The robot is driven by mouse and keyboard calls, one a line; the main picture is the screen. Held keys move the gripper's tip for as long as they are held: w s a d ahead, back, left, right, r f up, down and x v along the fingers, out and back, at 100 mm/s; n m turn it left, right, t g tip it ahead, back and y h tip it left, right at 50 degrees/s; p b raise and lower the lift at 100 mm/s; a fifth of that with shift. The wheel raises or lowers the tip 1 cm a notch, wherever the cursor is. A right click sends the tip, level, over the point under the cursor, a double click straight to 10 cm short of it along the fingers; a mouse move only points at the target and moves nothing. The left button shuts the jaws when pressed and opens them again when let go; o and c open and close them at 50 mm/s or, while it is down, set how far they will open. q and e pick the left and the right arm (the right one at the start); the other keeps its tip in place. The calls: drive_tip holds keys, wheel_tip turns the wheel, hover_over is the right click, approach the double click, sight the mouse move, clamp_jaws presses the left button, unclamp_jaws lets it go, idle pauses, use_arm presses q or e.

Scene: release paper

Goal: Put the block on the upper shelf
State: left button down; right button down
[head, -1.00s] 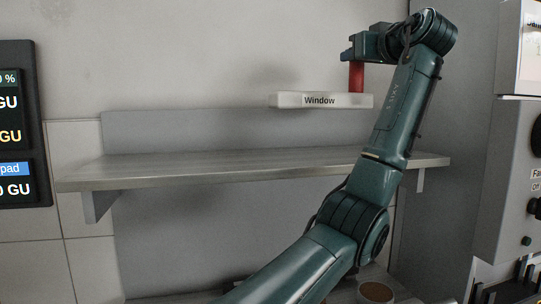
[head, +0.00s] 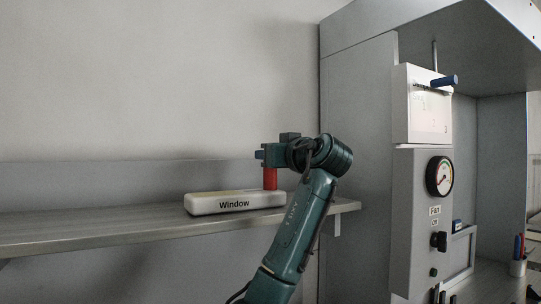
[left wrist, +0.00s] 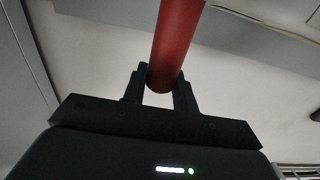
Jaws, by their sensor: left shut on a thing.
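The block is a long white bar (head: 234,203) marked "Window", with a red upright handle (head: 270,178) at its right end. My left gripper (head: 268,156) is shut on the top of the red handle, and the red handle (left wrist: 176,45) also shows between its fingers in the left wrist view. The block is level over the right part of the grey shelf (head: 90,230). Its underside looks at or very near the shelf top; I cannot tell whether it touches. My right gripper is not in view.
A grey cabinet side (head: 358,150) stands just right of the shelf's end. A panel with a gauge (head: 440,176) and a Fan switch (head: 438,240) is further right. The shelf left of the block is clear.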

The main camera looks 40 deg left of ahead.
use_arm(q)
drive_tip(key=shift+r, duration=0.1)
drive_tip(key=c, duration=1.1)
unclamp_jaws()
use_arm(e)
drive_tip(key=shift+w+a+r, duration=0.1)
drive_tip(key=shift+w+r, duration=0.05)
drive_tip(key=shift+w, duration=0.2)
